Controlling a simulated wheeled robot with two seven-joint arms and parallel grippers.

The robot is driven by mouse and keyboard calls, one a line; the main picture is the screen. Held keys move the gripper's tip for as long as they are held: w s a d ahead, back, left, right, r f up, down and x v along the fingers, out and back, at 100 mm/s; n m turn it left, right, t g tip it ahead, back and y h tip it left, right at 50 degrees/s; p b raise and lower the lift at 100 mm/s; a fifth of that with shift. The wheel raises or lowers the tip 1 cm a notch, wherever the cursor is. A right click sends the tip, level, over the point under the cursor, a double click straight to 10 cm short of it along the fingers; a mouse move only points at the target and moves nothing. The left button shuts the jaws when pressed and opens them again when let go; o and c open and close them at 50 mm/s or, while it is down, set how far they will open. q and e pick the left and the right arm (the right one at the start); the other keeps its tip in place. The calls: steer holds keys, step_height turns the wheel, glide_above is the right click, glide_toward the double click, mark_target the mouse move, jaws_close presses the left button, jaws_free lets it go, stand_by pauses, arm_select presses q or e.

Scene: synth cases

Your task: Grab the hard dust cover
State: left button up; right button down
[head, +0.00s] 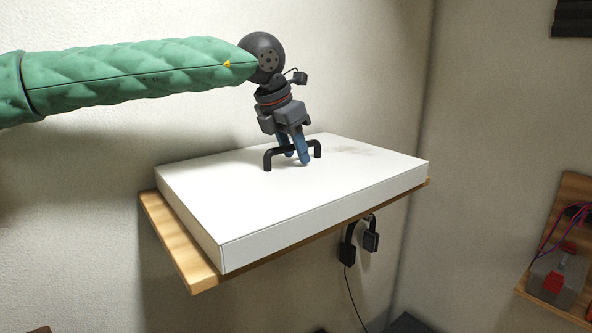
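The hard dust cover (215,200) is a white, flat, box-like lid lying on a wooden shelf against the wall. A black arched handle (269,158) stands on its top. My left gripper (293,158) reaches down from above, its two blue fingers astride the handle's bar, one on the near side and one on the far side. The fingers are somewhat apart, and I cannot tell whether they press on the bar. The far fingertip is partly hidden by the handle. My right gripper is not in view.
The wooden shelf (180,240) sticks out at the left and front under the cover. At the right, a wooden board (572,215) holds a grey and red device (556,279).

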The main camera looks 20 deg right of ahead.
arm_select(q)
steer(key=shift+f, duration=0.1)
stand_by(0.4)
jaws_close()
